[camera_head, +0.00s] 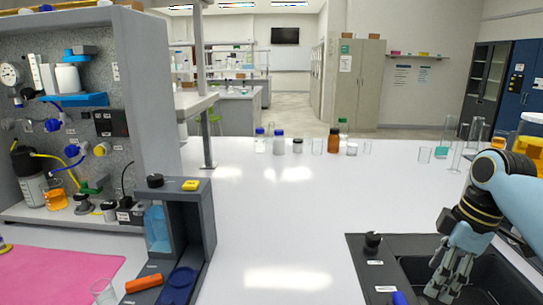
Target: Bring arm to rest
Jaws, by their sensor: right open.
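My right arm comes in from the right edge in the camera head view. My right gripper (449,273) points down over the dark basin (415,258) at the lower right, with its fingers apart. I see nothing between the fingers. Whether the fingertips touch the basin cannot be told. My left gripper does not show in the picture.
The membrane rig panel (122,72) stands at the left, with a grey stand (205,215) in front. A pink mat (62,274) lies at lower left. Bottles, including a brown one (333,141), line the table's back edge. Glass cylinders (459,150) stand back right. The white table middle is clear.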

